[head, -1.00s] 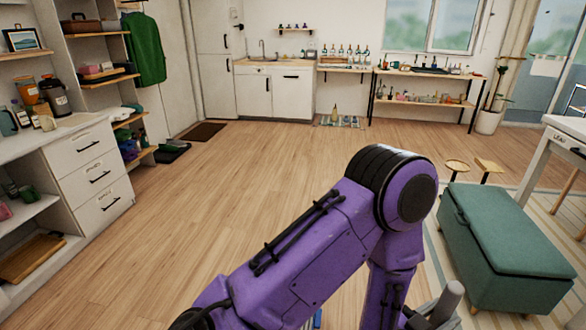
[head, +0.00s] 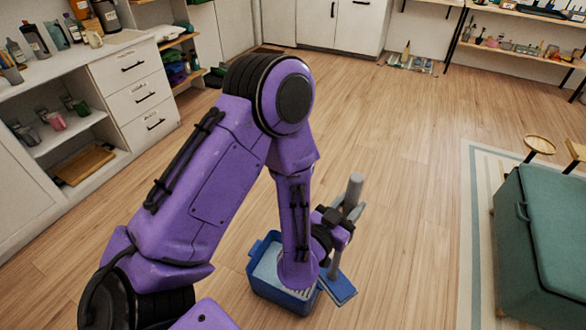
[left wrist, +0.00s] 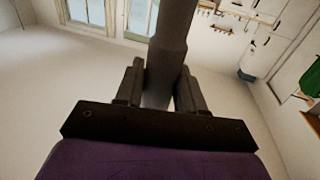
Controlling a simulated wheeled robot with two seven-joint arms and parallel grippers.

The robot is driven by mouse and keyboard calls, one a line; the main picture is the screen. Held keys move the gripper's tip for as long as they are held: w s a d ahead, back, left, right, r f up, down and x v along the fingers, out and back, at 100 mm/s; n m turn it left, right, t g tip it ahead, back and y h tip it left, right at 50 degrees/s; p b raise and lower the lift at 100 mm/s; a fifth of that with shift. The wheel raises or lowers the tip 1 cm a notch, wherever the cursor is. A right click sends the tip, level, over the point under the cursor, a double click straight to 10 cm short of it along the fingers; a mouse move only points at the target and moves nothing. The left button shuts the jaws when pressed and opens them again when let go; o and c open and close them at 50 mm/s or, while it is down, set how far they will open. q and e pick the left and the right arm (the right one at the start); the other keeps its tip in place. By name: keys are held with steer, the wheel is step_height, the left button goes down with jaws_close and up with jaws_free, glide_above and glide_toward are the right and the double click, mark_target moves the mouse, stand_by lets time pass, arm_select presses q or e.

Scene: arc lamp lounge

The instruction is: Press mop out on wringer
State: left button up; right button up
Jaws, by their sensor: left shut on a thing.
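A blue bucket (head: 258,272) stands on the floor at the lower middle of the head view, with a pale inside. A light ribbed part, perhaps the wringer (head: 301,293), shows at its right side, partly hidden by my arm. A grey mop handle (head: 353,188) rises beside it, slightly tilted. A flat blue piece (head: 341,288) lies at the handle's lower end; I cannot tell whether it is the mop head or part of the bucket. My left gripper (head: 342,217) is shut on the handle near its top. The left wrist view shows the handle (left wrist: 173,35) between both fingers. My right gripper is out of view.
White drawers (head: 148,95) and open shelves stand at the left. A green storage bench (head: 540,235) stands at the right on a striped rug (head: 478,190). Small bottles (head: 408,60) stand on a floor mat at the back. The wooden floor between is clear.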

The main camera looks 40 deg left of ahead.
arm_select(q)
steer(key=shift+w+a+f+n+y+b, duration=0.15)
steer(key=shift+w+a+f+b, duration=0.1)
steer(key=shift+a+f, duration=0.15)
steer(key=shift+w+a+f+n+y+b, duration=0.15)
steer(key=shift+w+a+f+b, duration=0.1)
steer(key=shift+a, duration=0.2)
steer(key=w+a+f+n+y+b, duration=0.1)
steer(key=a+f+n+y+b, duration=0.1)
steer(key=a+f+b, duration=0.3)
steer(key=w+a+f+n+g+y+b, duration=0.1)
steer(key=a+f+n+y+b, duration=0.1)
steer(key=a+f+y+b, duration=0.3)
step_height(320, 180, down, 6)
steer(key=a+b, duration=0.1)
steer(key=b, duration=0.2)
steer(key=shift+w+a+g, duration=0.3)
steer(key=shift+w, duration=0.1)
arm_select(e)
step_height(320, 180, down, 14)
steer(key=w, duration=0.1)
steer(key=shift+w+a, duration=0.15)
arm_select(q)
steer(key=shift+o, duration=0.7)
steer(key=shift+c, duration=1.1)
steer(key=shift+s+f, duration=0.1)
steer(key=shift+f, duration=0.15)
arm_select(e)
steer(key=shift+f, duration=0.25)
